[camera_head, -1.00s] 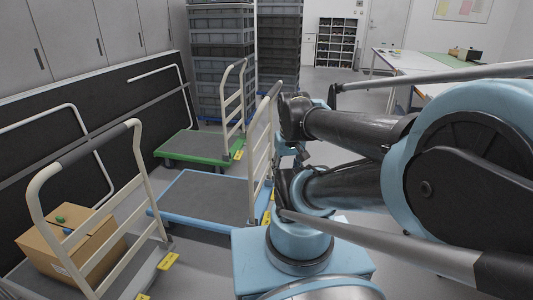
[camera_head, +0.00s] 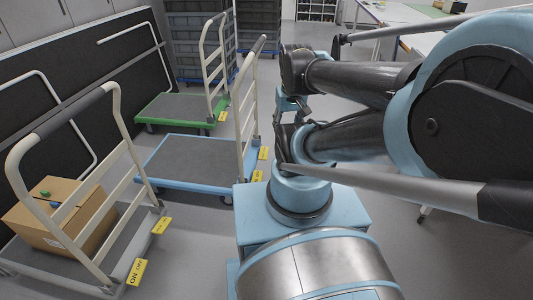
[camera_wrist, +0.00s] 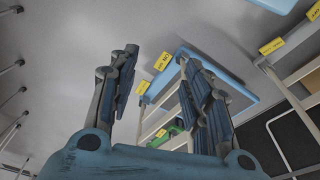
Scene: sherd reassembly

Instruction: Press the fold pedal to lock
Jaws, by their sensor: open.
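Yellow pedal tags sit at the ends of the folding-handle carts. In the head view, the near grey cart (camera_head: 45,282) has one marked ON/OFF (camera_head: 136,271) and another tag (camera_head: 160,225). The blue cart (camera_head: 190,160) has two tags, one (camera_head: 257,176) below the other (camera_head: 264,153). The green cart (camera_head: 172,107) has a tag (camera_head: 223,116) by its handle. All three handles stand upright. In the wrist view, my gripper (camera_wrist: 157,62) is open and empty. A yellow tag (camera_wrist: 162,59) shows between its fingers, apparently beyond them. I cannot tell any pedal's position.
A cardboard box (camera_head: 60,213) rests on the near cart. A dark panel with pale rails (camera_head: 65,110) stands at left. Stacked grey crates (camera_head: 200,45) are behind the green cart. Worktables (camera_head: 400,15) are at the back right. Floor is clear between the carts.

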